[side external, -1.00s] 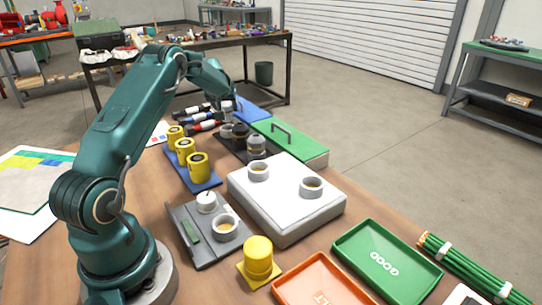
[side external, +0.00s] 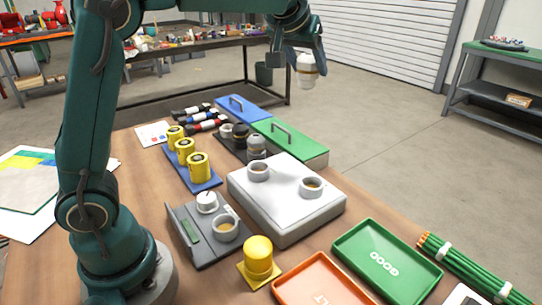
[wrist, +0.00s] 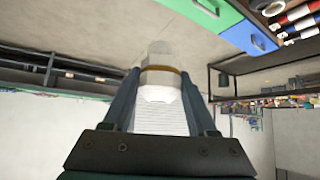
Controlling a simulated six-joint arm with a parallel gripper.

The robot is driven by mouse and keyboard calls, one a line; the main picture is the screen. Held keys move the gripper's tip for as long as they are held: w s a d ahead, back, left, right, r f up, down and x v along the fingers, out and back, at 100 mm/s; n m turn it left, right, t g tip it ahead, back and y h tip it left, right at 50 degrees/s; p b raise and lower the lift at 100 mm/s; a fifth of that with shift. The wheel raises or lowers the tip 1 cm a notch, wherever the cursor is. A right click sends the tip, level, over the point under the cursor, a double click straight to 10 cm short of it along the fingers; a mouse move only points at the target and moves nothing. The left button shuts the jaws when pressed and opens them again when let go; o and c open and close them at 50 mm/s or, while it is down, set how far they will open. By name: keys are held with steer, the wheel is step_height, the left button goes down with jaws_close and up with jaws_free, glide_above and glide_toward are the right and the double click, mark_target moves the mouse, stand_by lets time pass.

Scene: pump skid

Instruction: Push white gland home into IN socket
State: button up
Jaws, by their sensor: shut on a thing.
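My gripper (side external: 304,50) is raised high beyond the white block and shut on the white gland (side external: 307,72), which has a tan band. The gland hangs below the fingers, clear of everything. In the wrist view the gland (wrist: 160,80) sits between the two fingers of my gripper (wrist: 163,88). The white block (side external: 270,205) on the table carries two grey ring sockets: a left one (side external: 258,171) and a right one (side external: 311,187). Neither holds a gland. No IN marking is readable, so I cannot tell which is IN.
A dark rack (side external: 238,150) with several fittings stands behind the block, beside a green lidded case (side external: 300,148). A blue tray (side external: 197,180) holds yellow parts. A grey tray (side external: 185,228), yellow part (side external: 258,255), green tray (side external: 372,290) and orange tray (side external: 310,285) lie in front.

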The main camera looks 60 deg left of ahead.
steer(key=s+d+m, duration=0.1)
steer(key=s+d, duration=0.6)
steer(key=s, duration=0.5)
steer(key=shift+w+d+f+n+g+y, duration=0.45)
steer(key=shift+w+f+n, duration=0.75)
steer(key=shift+f, duration=1.35)
steer(key=shift+w+d+f+n+g+y, duration=0.2)
steer(key=shift+w+f+n+g+y, duration=0.75)
steer(key=shift+f, duration=1.55)
steer(key=shift+w+d+f+n+g+y, duration=0.1)
steer(key=shift+w+d+f+n+y, duration=0.25)
steer(key=shift+w+f+n, duration=1.65)
steer(key=shift+m, duration=0.55)
steer(key=shift+s+f, duration=0.2)
steer(key=shift+f, duration=0.55)
steer(key=shift+s+f, duration=0.2)
steer(key=shift+f, duration=0.55)
steer(key=shift+s+f, duration=0.2)
steer(key=shift+f, duration=0.55)
steer(key=o, duration=1.4)
